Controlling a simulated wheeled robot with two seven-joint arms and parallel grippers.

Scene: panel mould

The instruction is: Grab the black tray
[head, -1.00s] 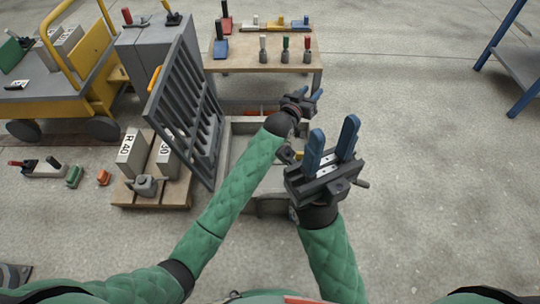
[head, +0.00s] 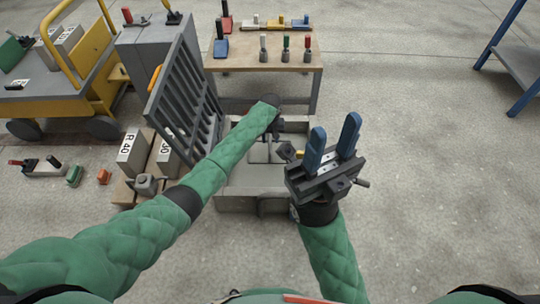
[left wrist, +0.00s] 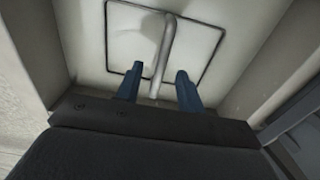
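I cannot make out a plainly black tray. In the left wrist view, a pale square panel with a black outline (left wrist: 122,42) lies at the bottom of a box, with a grey metal bar handle (left wrist: 164,45) across it. My left gripper (left wrist: 158,86) is open, its blue fingers on either side of the bar's near end; I cannot tell whether they touch it. In the head view my left arm reaches down into the grey box (head: 243,203), and its gripper is mostly hidden. My right gripper (head: 333,140) is open and empty, fingers up, above the box's right side.
A dark slatted panel (head: 187,100) stands upright at the box's left. Beyond the box is a wooden table (head: 262,60) with coloured-handled tools. A yellow cart (head: 62,100) and grey weights (head: 133,150) are at left. The floor at right is clear, up to a blue rack (head: 515,60).

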